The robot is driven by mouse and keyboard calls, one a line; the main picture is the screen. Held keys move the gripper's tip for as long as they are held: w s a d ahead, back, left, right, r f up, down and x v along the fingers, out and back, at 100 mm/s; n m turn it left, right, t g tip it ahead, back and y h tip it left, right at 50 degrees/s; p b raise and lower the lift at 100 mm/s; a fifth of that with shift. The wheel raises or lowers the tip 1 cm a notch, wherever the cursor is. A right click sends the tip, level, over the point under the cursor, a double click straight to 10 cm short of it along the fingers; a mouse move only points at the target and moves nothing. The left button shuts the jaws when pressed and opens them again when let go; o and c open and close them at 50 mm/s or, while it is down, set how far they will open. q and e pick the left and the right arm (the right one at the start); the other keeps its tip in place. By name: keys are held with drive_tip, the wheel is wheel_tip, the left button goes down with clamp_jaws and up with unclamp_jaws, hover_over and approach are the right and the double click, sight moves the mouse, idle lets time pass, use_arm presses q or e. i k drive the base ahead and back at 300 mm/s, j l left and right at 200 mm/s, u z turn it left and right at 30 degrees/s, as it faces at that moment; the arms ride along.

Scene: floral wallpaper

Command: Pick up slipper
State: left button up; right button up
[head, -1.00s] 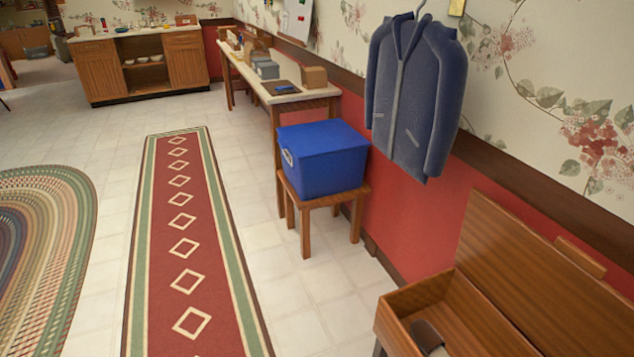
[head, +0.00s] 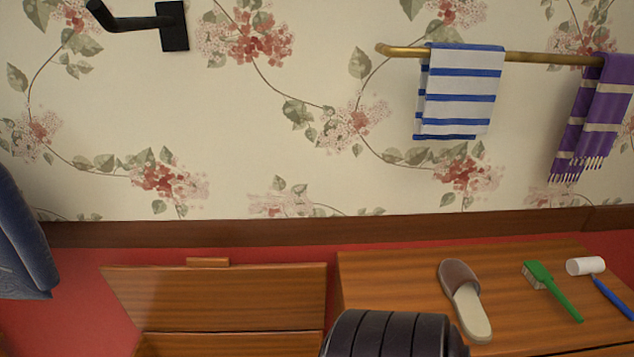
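A slipper (head: 465,299) with a brown upper and a pale sole lies on a wooden cabinet top (head: 395,279) at the lower right of the head view. Its brown toe end points toward the wall. A dark ribbed shape at the bottom centre stands in front of the cabinet's near left part, close to the slipper's left in the picture. Neither of my grippers shows in this view.
A green brush (head: 550,289), a white roll (head: 585,266) and a blue-handled item (head: 612,297) lie right of the slipper. An open wooden lid (head: 220,298) stands to the left. Towels (head: 460,92) hang on a brass rail above.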

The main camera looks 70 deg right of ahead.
sight(462, 287)
drive_tip(key=z, duration=3.2)
drive_tip(key=u, duration=0.4)
drive_tip(key=l+u, duration=0.25)
drive_tip(key=u, duration=0.15)
drive_tip(key=l+u, duration=0.2)
drive_tip(key=u, duration=0.2)
drive_tip(key=k+l+u, duration=0.15)
drive_tip(key=u, duration=0.25)
drive_tip(key=k+l+u, duration=0.1)
drive_tip(key=l+u, duration=0.15)
drive_tip(key=u, duration=0.15)
